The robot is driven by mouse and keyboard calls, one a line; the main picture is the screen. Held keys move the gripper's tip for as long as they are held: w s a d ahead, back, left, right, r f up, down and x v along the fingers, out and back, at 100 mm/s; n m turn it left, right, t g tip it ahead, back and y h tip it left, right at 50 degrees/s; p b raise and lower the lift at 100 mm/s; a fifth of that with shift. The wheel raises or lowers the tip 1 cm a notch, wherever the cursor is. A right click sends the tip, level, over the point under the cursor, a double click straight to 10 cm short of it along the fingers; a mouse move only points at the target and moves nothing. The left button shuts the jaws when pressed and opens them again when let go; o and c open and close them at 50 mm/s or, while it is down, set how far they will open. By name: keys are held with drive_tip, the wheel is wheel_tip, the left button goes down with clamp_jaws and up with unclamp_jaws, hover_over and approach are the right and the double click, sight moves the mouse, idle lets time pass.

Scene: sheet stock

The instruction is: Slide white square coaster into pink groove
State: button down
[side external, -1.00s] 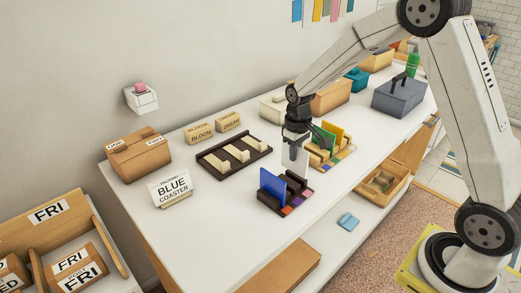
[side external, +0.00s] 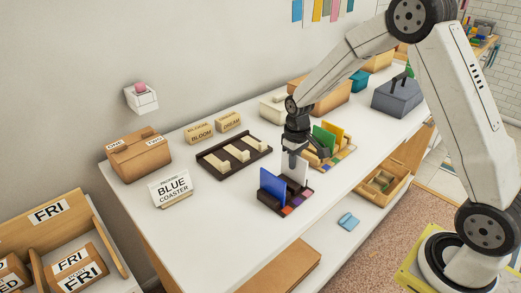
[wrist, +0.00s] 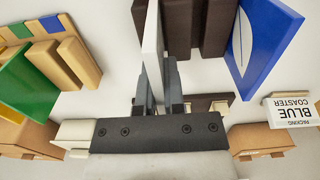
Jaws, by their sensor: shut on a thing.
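My gripper (side external: 292,160) is shut on the white square coaster (side external: 297,172) and holds it upright, hanging below the fingers. In the wrist view the coaster (wrist: 152,42) shows nearly edge-on between the fingers (wrist: 160,85). It is over or at the back part of the dark rack (side external: 268,207); I cannot tell whether its lower edge is inside a groove. The rack's dark ridges (wrist: 177,28) show beside it in the wrist view. Small coloured patches, orange and purple among them, mark the rack's front edge. The pink mark is too small to make out surely.
A blue coaster (side external: 272,185) stands upright in the same rack. A wooden rack (side external: 318,160) with green and yellow coasters stands close behind. A dark slatted tray (side external: 232,160) lies to the left, and a "BLUE COASTER" sign (side external: 172,188) stands further left. The front-left tabletop is clear.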

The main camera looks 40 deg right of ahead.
drive_tip(key=shift+f, duration=1)
idle(0.8)
drive_tip(key=c, duration=0.7)
unclamp_jaws()
drive_tip(key=shift+o, duration=0.2)
drive_tip(key=shift+r, duration=0.1)
drive_tip(key=shift+r, duration=3.9)
drive_tip(key=shift+s+a, duration=0.1)
drive_tip(key=s+a+t, duration=0.1)
drive_tip(key=s+a, duration=0.2)
drive_tip(key=s, duration=0.5)
drive_tip(key=s+a+t, duration=0.1)
drive_tip(key=s+a, duration=0.2)
drive_tip(key=s, duration=0.5)
drive_tip(key=shift+f+t, duration=0.25)
drive_tip(key=shift+t, duration=0.05)
